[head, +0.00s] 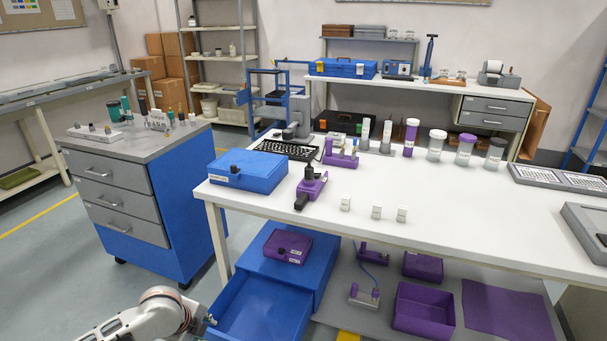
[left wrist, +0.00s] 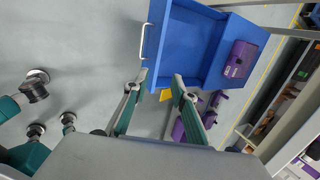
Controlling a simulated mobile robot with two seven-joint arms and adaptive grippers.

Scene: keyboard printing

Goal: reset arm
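My left arm (head: 150,315) comes in at the bottom left of the head view, with its gripper low beside the front of an open blue drawer (head: 262,312). In the left wrist view my left gripper (left wrist: 160,77) is open, with nothing between its fingers. The drawer (left wrist: 185,45) lies beyond the fingertips and looks empty. Its pale handle (left wrist: 143,42) shows near the left fingertip; whether they touch I cannot tell. My right gripper is in neither view.
The drawer belongs to a blue cabinet (head: 322,262) under a white worktable (head: 470,215). A purple box (head: 287,247) sits on the cabinet. A blue-grey drawer unit (head: 115,195) stands to the left. Grey floor (head: 45,270) is open at lower left.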

